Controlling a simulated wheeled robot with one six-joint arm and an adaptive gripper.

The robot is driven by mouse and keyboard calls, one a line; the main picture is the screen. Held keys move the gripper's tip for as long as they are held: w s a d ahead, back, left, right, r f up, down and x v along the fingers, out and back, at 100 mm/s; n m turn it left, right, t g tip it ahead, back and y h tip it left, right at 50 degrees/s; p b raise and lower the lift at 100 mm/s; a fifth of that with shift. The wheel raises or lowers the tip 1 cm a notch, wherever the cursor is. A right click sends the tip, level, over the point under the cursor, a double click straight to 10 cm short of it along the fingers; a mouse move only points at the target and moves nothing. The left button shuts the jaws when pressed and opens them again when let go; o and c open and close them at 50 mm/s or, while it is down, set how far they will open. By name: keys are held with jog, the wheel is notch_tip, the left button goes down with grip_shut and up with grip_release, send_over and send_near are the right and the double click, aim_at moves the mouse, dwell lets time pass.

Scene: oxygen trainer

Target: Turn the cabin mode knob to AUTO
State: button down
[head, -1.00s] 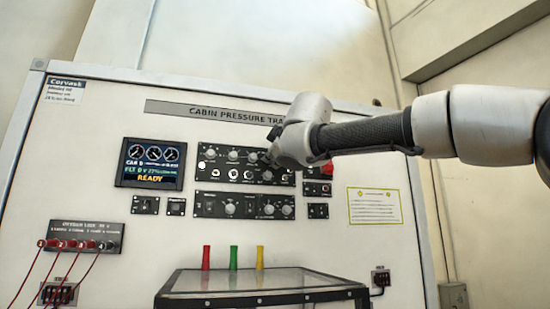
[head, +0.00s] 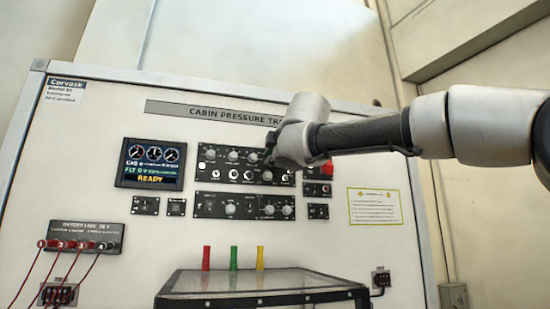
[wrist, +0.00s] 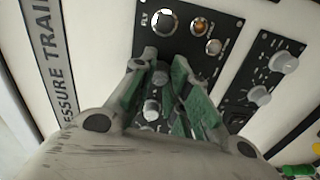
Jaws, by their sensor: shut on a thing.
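The upper black control panel (head: 222,163) is mounted on the white trainer board and carries several knobs and lamps. My gripper (wrist: 160,70) is at the right part of this panel. In the wrist view its two green-padded fingers are shut on a grey knob (wrist: 160,79) between the tips. Another grey knob (wrist: 152,108) shows nearer the palm, between the fingers. The label and pointer of the held knob cannot be read, so I cannot confirm that it is the cabin mode knob. In the head view my wrist hides it.
A display (head: 151,163) reading READY is left of the panel. A lower knob panel (head: 222,205) sits beneath it. Red leads (head: 58,262) hang at lower left.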

jog(key=shift+f, duration=0.1)
jog(key=c, duration=1.4)
grip_release()
jog(key=shift+o, duration=0.2)
jog(key=v, duration=1.2)
